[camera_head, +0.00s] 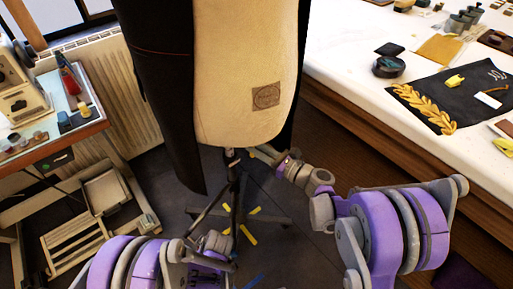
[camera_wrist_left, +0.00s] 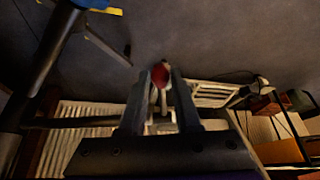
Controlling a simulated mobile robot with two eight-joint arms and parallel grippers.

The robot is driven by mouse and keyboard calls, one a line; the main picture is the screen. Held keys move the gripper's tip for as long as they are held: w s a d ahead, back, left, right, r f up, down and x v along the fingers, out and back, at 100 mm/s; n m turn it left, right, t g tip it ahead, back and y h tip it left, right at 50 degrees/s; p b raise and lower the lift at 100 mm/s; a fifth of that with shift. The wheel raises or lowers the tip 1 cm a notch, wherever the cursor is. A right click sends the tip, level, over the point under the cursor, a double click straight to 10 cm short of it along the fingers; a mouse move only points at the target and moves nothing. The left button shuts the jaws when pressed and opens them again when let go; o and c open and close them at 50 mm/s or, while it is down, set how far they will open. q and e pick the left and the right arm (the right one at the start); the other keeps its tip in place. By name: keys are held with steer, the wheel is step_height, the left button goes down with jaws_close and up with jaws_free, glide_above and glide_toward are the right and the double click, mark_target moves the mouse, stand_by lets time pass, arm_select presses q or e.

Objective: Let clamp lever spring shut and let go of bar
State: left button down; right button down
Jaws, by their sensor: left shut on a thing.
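The dress form (camera_head: 250,75) stands upright in the head view with a dark garment over it. Its dark stand pole (camera_head: 237,195) runs down to the floor, and a pole also shows at the left of the left wrist view (camera_wrist_left: 40,65). My left gripper (camera_head: 217,243) is low, beside the stand. In the left wrist view its fingers (camera_wrist_left: 160,88) are closed on a small red-tipped piece (camera_wrist_left: 160,74), which looks like the clamp lever. A thin dark bar (camera_wrist_left: 75,122) runs sideways there. My right gripper (camera_head: 255,152) is by the pole under the form; its fingertips are too hidden to judge.
A white table (camera_head: 340,50) with embroidery cloth (camera_head: 455,95) stands at right. At left are a small work table (camera_head: 65,125), a radiator (camera_head: 105,75) and a pale slatted rack (camera_head: 80,235). The stand's feet with yellow ends (camera_head: 247,234) spread on the dark floor.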

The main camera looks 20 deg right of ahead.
arm_select(q)
steer(key=shift+x, duration=0.8)
steer(key=shift+w, duration=0.1)
steer(key=shift+a, duration=0.1)
steer(key=shift+w+a+f, duration=0.6)
steer(key=shift+w+f, duration=0.1)
steer(key=shift+w, duration=0.05)
steer(key=shift+c, duration=1.5)
jaws_free()
steer(key=v, duration=0.9)
